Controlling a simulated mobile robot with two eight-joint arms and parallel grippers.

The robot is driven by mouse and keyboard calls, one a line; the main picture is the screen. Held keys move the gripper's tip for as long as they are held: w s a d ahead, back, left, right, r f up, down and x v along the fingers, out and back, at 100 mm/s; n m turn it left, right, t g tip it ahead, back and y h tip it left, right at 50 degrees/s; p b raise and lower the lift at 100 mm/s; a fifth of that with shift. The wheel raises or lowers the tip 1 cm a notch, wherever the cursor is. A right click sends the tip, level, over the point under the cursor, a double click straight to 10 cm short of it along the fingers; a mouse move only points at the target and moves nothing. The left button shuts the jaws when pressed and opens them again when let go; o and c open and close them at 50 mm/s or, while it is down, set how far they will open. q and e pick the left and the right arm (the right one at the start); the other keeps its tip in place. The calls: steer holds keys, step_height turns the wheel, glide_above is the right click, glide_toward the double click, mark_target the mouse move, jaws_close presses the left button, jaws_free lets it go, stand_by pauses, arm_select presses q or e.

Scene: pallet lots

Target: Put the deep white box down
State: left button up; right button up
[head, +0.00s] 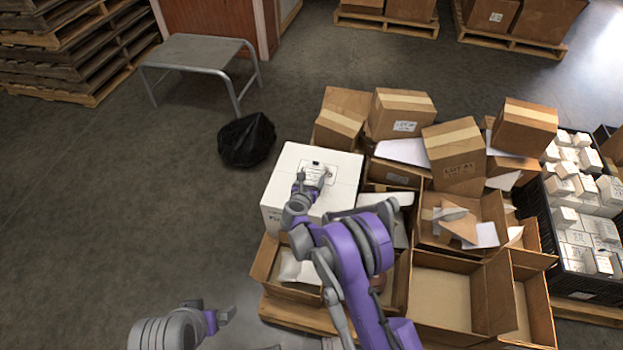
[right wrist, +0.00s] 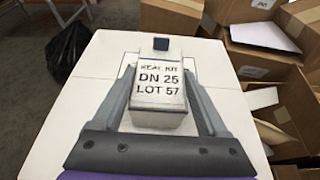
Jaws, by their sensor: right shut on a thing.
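The deep white box (right wrist: 160,88), a small carton printed "SEAL KIT DN 25 LOT 57", sits between the two fingers of my right gripper (right wrist: 163,70). In the head view my right gripper (head: 312,178) is shut on this small box (head: 315,174), over the top of a large white carton (head: 282,190). The large carton's flat top also fills much of the right wrist view (right wrist: 85,90). I cannot tell whether the held box touches that top. My left arm shows at the bottom left of the head view; its gripper (head: 222,316) is too unclear to read.
Open cardboard boxes (head: 441,292) and closed cartons (head: 453,150) crowd the pallet around the large carton. A black crate of small white boxes (head: 583,285) stands at right. A black bag (head: 246,139) and grey metal table (head: 200,52) stand behind left. The left floor is clear.

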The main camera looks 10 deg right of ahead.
steer(key=shift+f, duration=0.15)
steer(key=o, duration=1.2)
steer(key=shift+o, duration=0.2)
